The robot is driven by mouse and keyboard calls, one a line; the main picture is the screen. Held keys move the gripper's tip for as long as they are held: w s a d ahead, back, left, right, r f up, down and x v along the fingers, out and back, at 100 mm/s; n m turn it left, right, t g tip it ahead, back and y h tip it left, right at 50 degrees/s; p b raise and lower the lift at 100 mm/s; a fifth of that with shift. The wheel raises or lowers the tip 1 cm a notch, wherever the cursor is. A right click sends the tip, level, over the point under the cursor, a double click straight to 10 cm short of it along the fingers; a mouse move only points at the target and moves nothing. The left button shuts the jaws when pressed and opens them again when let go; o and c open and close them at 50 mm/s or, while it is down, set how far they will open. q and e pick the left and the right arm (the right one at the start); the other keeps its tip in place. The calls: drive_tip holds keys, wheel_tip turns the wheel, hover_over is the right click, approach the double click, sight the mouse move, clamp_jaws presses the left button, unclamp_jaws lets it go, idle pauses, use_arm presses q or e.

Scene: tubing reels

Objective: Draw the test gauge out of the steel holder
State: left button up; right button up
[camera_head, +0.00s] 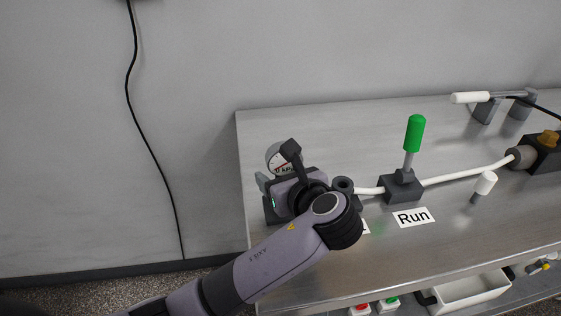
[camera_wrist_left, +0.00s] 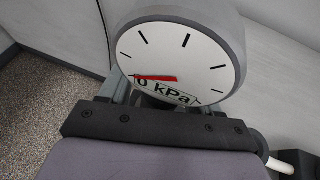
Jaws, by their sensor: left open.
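The test gauge (camera_head: 276,158) has a round white dial marked kPa and a grey rim. It stands at the left end of the steel bench, partly behind my left wrist. In the left wrist view the dial (camera_wrist_left: 172,55) is large and close, its red needle near 0. Grey metal of the steel holder (camera_head: 262,183) shows beside and below the gauge; most of it is hidden. My left gripper (camera_head: 280,184) is open right at the gauge and holder. Its fingertips are hidden, so I cannot tell whether they touch the gauge. My right gripper is out of view.
A dark valve block (camera_head: 402,188) with a green handle (camera_head: 414,134) stands right of my left wrist, on a white tube (camera_head: 465,174). A Run label (camera_head: 413,217) lies in front of it. A white-tipped lever (camera_head: 485,183) stands farther right. The wall (camera_head: 340,50) is behind.

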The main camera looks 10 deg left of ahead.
use_arm(q)
drive_tip(key=shift+s+r, duration=0.1)
drive_tip(key=c, duration=1.1)
drive_tip(key=shift+c, duration=0.2)
wheel_tip(320, 180, up, 20)
idle(0.5)
